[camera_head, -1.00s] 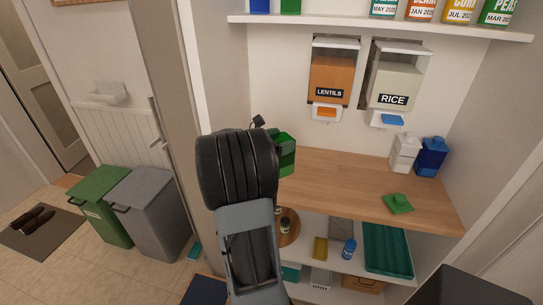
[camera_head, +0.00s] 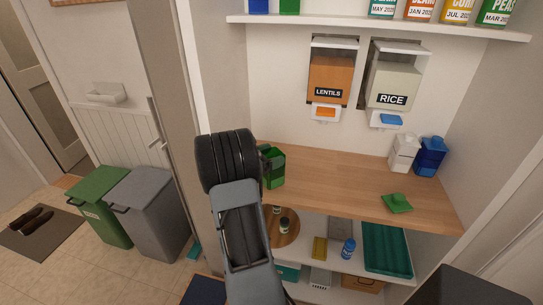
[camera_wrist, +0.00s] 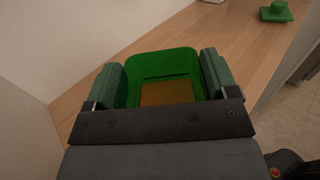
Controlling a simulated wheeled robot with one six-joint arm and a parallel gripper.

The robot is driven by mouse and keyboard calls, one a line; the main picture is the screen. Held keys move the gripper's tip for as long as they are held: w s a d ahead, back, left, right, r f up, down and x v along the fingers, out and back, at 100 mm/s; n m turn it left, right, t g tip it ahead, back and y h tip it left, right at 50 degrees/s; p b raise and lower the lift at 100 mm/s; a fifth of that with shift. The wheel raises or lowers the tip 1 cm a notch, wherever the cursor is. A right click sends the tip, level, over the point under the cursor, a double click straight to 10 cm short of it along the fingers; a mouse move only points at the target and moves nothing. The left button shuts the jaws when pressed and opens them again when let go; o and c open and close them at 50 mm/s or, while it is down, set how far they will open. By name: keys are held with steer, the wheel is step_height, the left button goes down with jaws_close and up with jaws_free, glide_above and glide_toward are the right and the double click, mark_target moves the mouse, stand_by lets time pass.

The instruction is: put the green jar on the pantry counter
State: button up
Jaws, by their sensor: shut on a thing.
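The green jar (camera_head: 274,167) is at the left part of the wooden pantry counter (camera_head: 340,178), and its base looks to be on or just above the wood. In the wrist view the open, lidless jar (camera_wrist: 162,64) sits between my two finger pads. My gripper (camera_wrist: 160,85) is shut on it from both sides. In the head view my arm hides the jar's left side and most of my gripper (camera_head: 266,158). A green lid with a knob (camera_head: 397,203) lies on the counter to the right; it also shows in the wrist view (camera_wrist: 276,12).
A white canister (camera_head: 404,152) and a blue canister (camera_head: 431,157) stand at the counter's back right. Lentil (camera_head: 331,78) and rice (camera_head: 395,85) dispensers hang above. The middle of the counter is clear. A lower shelf holds a teal tray (camera_head: 388,249).

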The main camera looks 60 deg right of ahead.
steer(key=shift+f, duration=0.2)
steer(key=o, duration=1.4)
steer(key=shift+o, duration=0.2)
steer(key=shift+r, duration=0.25)
steer(key=b+v, duration=0.2)
steer(key=v, duration=1)
steer(key=s+a+m+t+y, duration=0.2)
steer(key=a+m+t+y, duration=0.2)
steer(key=a, duration=0.7)
steer(key=s+a+f+m+t+y, duration=0.1)
steer(key=s+a+m+t+y, duration=0.1)
steer(key=a+y, duration=0.4)
steer(key=s+a+m+t+y, duration=0.2)
steer(key=a+m+t+y, duration=0.3)
steer(key=a, duration=1.1)
steer(key=shift+f+m+t+y+p, duration=0.35)
steer(key=shift+m+y, duration=0.25)
steer(key=shift+m, duration=0.2)
steer(key=shift+s, duration=0.1)
